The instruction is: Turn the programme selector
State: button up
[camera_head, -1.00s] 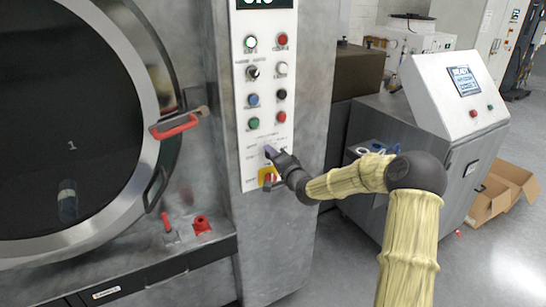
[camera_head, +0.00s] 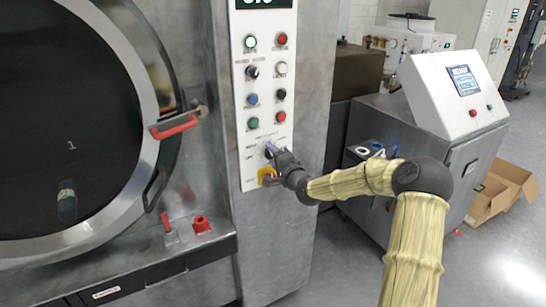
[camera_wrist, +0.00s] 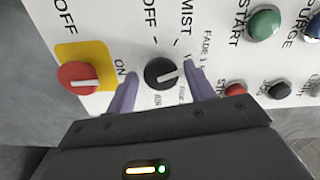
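The programme selector, a small black knob with a white pointer line (camera_wrist: 161,72), sits on the white control panel (camera_head: 246,108). My gripper (camera_wrist: 161,88) is open. Its two purple fingers stand on either side of the knob, with visible gaps between them and it. In the head view my gripper (camera_head: 271,149) is at the lower part of the panel, and its fingers largely hide the knob.
A red rotary switch on a yellow plate (camera_wrist: 78,78) is close to the left finger in the wrist view. Coloured buttons, including a green one (camera_wrist: 264,22) and a red one (camera_wrist: 236,90), lie to the right. The large round door (camera_head: 70,110) is left of the panel.

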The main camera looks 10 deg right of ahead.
dwell(0.3)
jog(key=b+v, duration=0.3)
jog(key=v, duration=1.4)
jog(key=shift+s, duration=0.15)
jog(key=s+a+f+n+g+h, duration=0.1)
jog(key=s+a+f+n+g, duration=0.15)
jog(key=f+g, duration=0.2)
jog(key=s+a+f+n+g+h, duration=0.2)
jog(key=s+f+n+g, duration=0.15)
jog(key=f, duration=0.25)
jog(key=s+n+g+h, duration=0.1)
jog(key=s+n+g, duration=0.1)
jog(key=s, duration=0.4)
jog(key=s+n+g+p, duration=0.1)
jog(key=s+n+g, duration=0.1)
jog(key=s, duration=0.4)
jog(key=s+a+n+g+h, duration=0.1)
jog(key=s+n+g, duration=0.1)
jog(key=s, duration=0.4)
jog(key=shift+r+g+h, duration=0.1)
jog(key=shift+g+h, duration=0.2)
